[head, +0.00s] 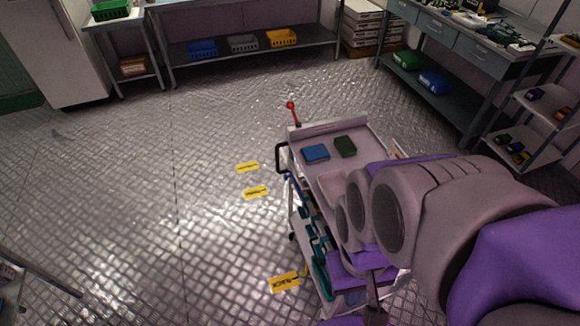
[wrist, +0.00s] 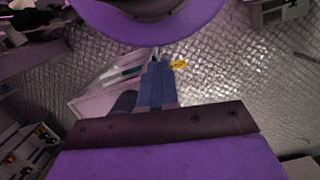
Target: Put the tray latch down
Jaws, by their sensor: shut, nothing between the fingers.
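A red-tipped lever (head: 291,105) stands up, slightly tilted, at the far left corner of a grey cart (head: 328,127). It looks like the tray latch, though no label confirms this. In the wrist view, the fingers of my gripper (wrist: 157,68) are together with nothing between them, pointing toward the cart area. In the head view, my arm covers the near right part of the cart, and I cannot make out the fingertips there. The lever cannot be made out in the wrist view.
A blue box (head: 315,153) and a dark green box (head: 345,146) lie on the cart top. A black handle (head: 282,158) juts from its left side. Yellow floor labels (head: 256,192) lie to the left. A workbench (head: 455,62) stands right. The left floor is open.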

